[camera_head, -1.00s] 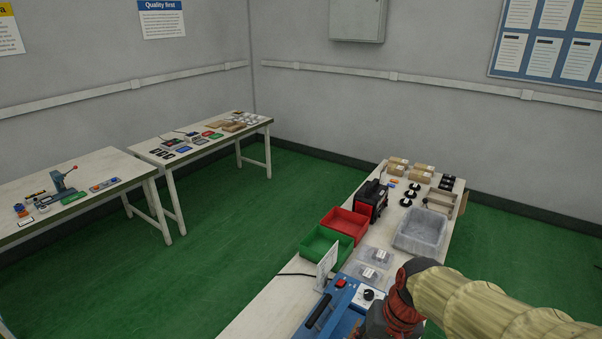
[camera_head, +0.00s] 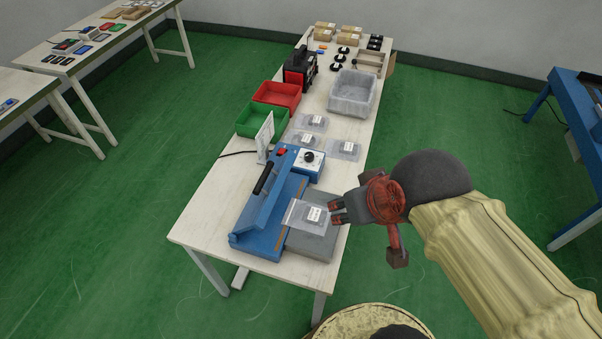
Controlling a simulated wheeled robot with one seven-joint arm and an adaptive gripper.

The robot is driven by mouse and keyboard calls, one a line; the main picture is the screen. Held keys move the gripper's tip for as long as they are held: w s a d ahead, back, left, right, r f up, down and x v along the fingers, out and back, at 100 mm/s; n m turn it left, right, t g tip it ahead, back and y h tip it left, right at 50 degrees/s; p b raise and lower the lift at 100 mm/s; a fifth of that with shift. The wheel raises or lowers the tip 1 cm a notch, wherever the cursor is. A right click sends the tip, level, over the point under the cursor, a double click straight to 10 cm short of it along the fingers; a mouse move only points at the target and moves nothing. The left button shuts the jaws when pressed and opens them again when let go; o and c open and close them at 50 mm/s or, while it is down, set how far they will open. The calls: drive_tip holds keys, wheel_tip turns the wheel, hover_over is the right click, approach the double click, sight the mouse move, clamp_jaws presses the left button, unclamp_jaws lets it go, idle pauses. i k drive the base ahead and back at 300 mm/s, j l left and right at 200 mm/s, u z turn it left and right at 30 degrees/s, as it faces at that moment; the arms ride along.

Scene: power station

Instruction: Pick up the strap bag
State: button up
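Several clear bags with dark contents and white labels are in view; I cannot tell which one is the strap bag. The nearest clear bag (camera_head: 298,213) lies across the right edge of the blue sealer and the grey platform beside it. My gripper (camera_head: 336,211) is at the right edge of this bag, its fingers pointing left. The fingers look apart, with a gap between them. I cannot tell whether they touch the bag. Other clear bags, a right one (camera_head: 346,149), a left one (camera_head: 302,140) and a far one (camera_head: 314,122), lie on the table behind the sealer.
A green bin (camera_head: 262,119), a red bin (camera_head: 277,94) and a grey tray (camera_head: 352,92) stand farther back. A small sign (camera_head: 264,137) stands left of the bags. Green floor surrounds the table.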

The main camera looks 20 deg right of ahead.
sight(302, 216)
drive_tip(key=k+j+z, duration=0.35)
drive_tip(key=j, duration=0.35)
drive_tip(key=k+j+z, duration=0.4)
drive_tip(key=j, duration=0.3)
drive_tip(key=k+j+z, duration=0.35)
drive_tip(key=j, duration=0.2)
